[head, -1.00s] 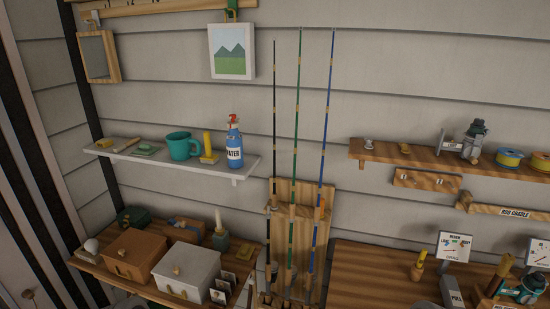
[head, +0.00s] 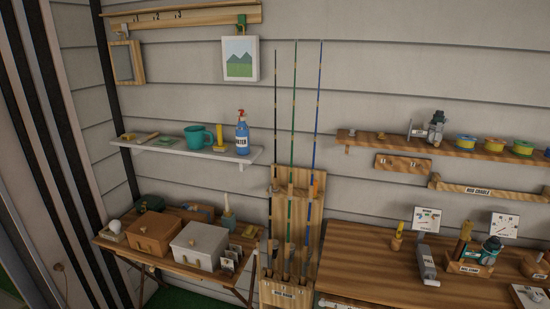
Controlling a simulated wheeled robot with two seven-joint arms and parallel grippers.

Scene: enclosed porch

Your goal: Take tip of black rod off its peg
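The black rod (head: 275,130) stands upright at the left of three rods in the wooden rod rack (head: 304,182). The green rod (head: 292,130) and the blue rod (head: 317,118) stand to its right. The black rod's thin tip (head: 276,56) rises above the rack against the siding wall. A peg holding this tip cannot be made out. Its lower end sits low in the rack, where details are small. Neither of my grippers shows in the head view.
A wooden workbench (head: 370,262) stands right, under a shelf with spools (head: 466,141).

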